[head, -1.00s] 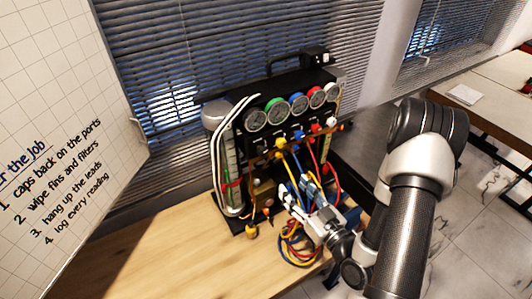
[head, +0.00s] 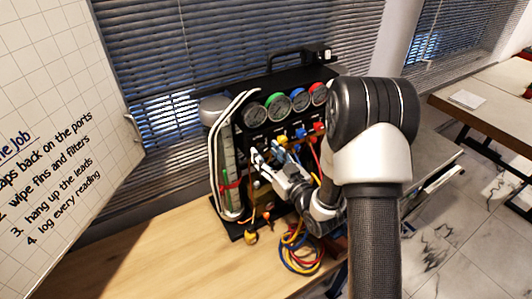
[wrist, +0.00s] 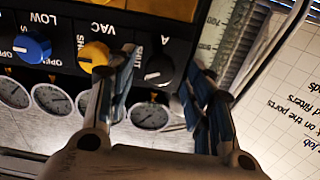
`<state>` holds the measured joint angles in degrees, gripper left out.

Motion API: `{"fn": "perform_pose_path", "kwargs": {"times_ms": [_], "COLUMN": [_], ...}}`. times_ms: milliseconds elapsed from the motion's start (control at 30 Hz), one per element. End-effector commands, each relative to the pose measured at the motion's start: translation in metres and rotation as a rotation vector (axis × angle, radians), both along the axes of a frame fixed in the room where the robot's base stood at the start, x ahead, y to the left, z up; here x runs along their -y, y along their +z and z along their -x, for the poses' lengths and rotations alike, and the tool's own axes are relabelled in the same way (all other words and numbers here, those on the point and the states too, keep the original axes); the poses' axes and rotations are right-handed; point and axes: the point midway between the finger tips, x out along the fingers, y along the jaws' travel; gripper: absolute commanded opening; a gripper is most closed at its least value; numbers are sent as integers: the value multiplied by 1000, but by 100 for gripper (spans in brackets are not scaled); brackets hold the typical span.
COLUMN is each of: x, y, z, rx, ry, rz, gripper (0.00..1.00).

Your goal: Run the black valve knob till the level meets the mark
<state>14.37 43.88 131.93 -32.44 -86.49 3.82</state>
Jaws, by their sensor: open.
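The black valve knob (wrist: 158,70) is on the rig's black panel, beside the yellow knob, in the wrist view. My gripper (wrist: 163,78) is open, with one finger on each side of the black knob; I cannot tell whether either finger touches it. In the head view my gripper (head: 263,160) is at the panel's left part and hides the knob. The clear level tube (head: 229,160) stands at the rig's left end, greenish inside with a red band low on it. Its scale (wrist: 214,32) shows partly in the wrist view; the level against the mark is not readable.
A yellow knob (wrist: 95,55) and a blue knob (wrist: 32,47) sit along the same panel. Several gauges (head: 277,106) line the rig's top. Coiled hoses (head: 299,250) lie on the wooden bench (head: 150,262). A whiteboard (head: 60,110) stands at the left.

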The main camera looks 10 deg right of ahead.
Motion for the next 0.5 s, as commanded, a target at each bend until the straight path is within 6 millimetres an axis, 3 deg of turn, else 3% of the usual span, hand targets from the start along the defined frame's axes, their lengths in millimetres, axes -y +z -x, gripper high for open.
{"fn": "perform_pose_path", "kwargs": {"times_ms": [367, 500], "x": [-3, -3], "y": [-1, -1], "z": [-8, -8], "rx": [-1, -1], "ry": [-1, 0], "rz": [0, 0], "gripper": [48, 41]}}
